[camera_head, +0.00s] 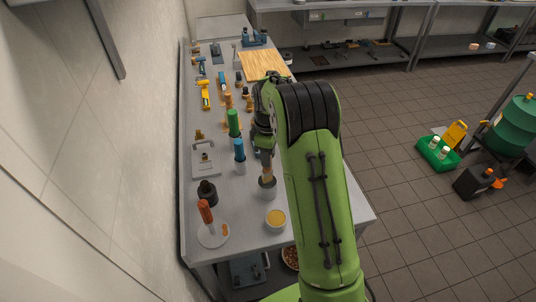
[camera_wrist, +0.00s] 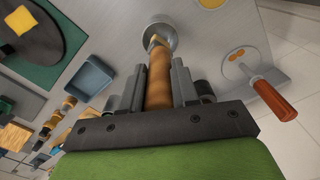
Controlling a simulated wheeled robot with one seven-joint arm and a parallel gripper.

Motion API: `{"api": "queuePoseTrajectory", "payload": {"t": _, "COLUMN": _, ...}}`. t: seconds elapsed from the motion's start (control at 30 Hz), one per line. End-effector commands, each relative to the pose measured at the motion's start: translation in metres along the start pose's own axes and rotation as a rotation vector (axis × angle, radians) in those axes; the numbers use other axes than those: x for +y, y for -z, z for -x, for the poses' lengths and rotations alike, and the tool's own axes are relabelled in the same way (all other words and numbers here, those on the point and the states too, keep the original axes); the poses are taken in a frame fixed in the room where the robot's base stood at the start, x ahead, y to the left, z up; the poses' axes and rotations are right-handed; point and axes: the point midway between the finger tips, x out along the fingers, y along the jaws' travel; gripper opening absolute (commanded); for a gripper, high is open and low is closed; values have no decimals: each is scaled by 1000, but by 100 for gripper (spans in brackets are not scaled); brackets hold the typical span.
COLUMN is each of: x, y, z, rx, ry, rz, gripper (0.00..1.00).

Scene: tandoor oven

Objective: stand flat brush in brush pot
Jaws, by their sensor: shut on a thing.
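My gripper (camera_head: 264,150) is shut on the flat brush (camera_head: 267,173), which hangs roughly upright below it. The brush has a brown-orange handle, seen between the two fingers of my gripper (camera_wrist: 158,88) in the wrist view, where the brush (camera_wrist: 159,75) points away from the camera. A round grey metal pot (camera_head: 268,189), which looks like the brush pot, stands on the bench directly below. It also shows in the wrist view (camera_wrist: 170,32). The brush's far end overlaps the pot's mouth; how deep it sits inside, I cannot tell.
A bowl with yellow content (camera_head: 276,219) stands close in front of the pot. An orange-handled tool (camera_head: 205,211) sits on a white disc at the left, beside a dark bottle (camera_head: 207,192). Blue (camera_head: 239,150) and green (camera_head: 233,122) handled items stand behind. The bench edge is close on the right.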

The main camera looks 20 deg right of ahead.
Motion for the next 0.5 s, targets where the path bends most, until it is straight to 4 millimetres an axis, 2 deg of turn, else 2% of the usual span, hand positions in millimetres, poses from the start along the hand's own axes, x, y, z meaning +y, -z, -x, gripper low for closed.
{"api": "queuePoseTrajectory", "payload": {"t": 0.5, "x": 0, "y": 0, "z": -14, "rx": 0, "ry": 0, "rz": 0, "gripper": 0}}
